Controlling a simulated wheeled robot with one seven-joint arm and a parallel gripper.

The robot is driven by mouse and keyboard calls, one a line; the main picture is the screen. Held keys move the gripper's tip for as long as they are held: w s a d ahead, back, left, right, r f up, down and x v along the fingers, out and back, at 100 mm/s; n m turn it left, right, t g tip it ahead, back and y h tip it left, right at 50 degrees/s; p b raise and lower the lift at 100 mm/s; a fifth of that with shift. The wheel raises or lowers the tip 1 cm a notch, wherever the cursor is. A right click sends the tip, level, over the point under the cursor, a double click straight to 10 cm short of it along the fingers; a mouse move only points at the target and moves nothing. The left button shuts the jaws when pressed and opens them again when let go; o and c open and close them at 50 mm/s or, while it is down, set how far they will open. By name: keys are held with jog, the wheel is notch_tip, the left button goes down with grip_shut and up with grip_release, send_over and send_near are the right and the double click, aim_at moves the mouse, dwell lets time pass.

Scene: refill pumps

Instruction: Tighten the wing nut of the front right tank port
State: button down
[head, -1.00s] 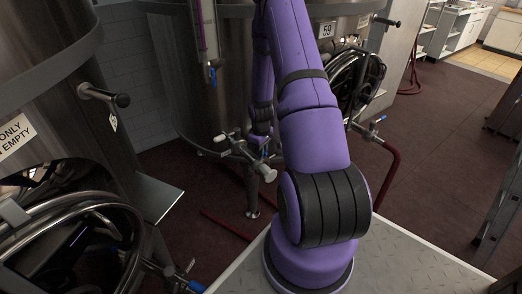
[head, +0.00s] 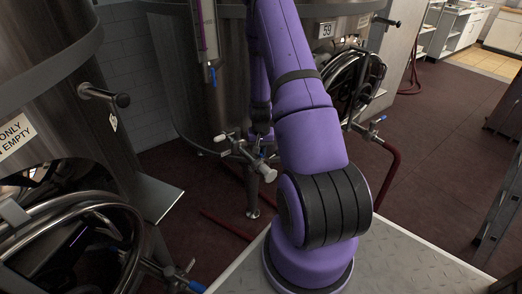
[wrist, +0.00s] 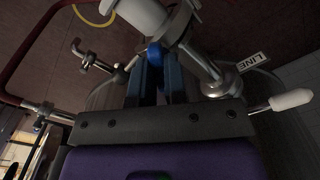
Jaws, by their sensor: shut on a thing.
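The tank port (head: 250,158) is a steel fitting with pipe stubs, low in front of the middle tank. In the wrist view its steel pipe and clamp (wrist: 205,72) fill the upper middle, beside a pale cylinder (wrist: 143,14). A small blue piece, seemingly the wing nut (wrist: 154,52), sits at the tips of my gripper (wrist: 157,66). The blue fingers are shut on it, and they hide most of it. In the head view my gripper is at the port, mostly hidden behind my purple arm.
A "LINE" label (wrist: 252,62) and a white-tipped handle (wrist: 292,100) are right of the fingers. Another valve (wrist: 92,58) stands to the left. Red pipes (head: 391,165) run near the floor.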

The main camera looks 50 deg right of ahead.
aim_at(261, 150)
jog(key=m, duration=0.4)
jog(key=shift+m, duration=1.8)
jog(key=c, duration=1.2)
grip_release()
jog(key=shift+o, duration=0.2)
notch_tip(261, 150, up, 11)
jog(key=shift+a+f, duration=0.1)
